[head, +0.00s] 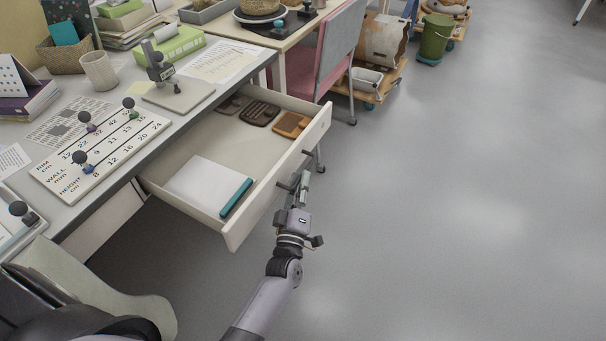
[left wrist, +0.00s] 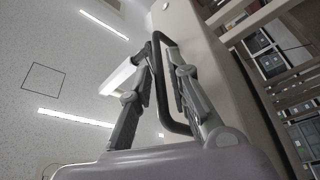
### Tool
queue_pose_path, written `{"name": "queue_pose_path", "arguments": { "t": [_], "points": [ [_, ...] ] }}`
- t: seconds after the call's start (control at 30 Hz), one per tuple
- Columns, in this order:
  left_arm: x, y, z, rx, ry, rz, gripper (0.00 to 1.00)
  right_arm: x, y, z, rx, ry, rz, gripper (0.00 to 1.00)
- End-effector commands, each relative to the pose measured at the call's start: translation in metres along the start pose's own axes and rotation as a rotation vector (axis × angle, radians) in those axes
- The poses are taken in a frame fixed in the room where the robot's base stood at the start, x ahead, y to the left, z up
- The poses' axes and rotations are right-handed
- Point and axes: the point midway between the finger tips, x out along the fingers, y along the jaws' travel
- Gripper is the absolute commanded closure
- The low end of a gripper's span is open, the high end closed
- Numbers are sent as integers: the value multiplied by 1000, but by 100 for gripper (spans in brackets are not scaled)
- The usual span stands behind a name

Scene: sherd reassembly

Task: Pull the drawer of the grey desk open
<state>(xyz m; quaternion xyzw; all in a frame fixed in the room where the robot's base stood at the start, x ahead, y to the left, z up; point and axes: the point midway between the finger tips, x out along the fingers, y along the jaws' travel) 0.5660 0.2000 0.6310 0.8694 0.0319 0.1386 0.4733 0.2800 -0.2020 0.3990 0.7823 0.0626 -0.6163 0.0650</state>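The grey desk (head: 187,119) stands at the left in the head view. Its drawer (head: 233,236) is pulled far out, and its inside shows. A dark bar handle (head: 283,186) is on the drawer front, partly hidden by my gripper. My left gripper (head: 303,178) is at the handle, outside the drawer front. In the left wrist view, the two fingers (left wrist: 163,58) come close together on either side of the black handle (left wrist: 163,95) and look shut on it. My right gripper is not in view.
The drawer holds a white paper stack (head: 205,182), a teal pen-like item (head: 236,197) and several small brown items. A pink and grey chair (head: 325,60) stands beyond the drawer. The grey floor (head: 470,210) at the right is clear.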

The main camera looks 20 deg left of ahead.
Motion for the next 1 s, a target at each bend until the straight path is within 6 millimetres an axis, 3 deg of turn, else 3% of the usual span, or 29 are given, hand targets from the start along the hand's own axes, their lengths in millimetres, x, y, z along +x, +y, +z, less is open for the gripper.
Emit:
{"name": "queue_pose_path", "arguments": {
  "t": [0.2, 0.4, 0.6, 1.0],
  "points": [
    [-50, -1, 0, -1, -2, -4, 83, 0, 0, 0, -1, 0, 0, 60],
    [-82, -1, 0, 0, -1, -2, 83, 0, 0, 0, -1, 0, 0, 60],
    [-94, -1, 0, 0, 1, -1, 83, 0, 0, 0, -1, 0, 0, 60],
    [-94, -1, 0, 0, 1, -1, 83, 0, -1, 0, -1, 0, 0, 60]
  ]
}}
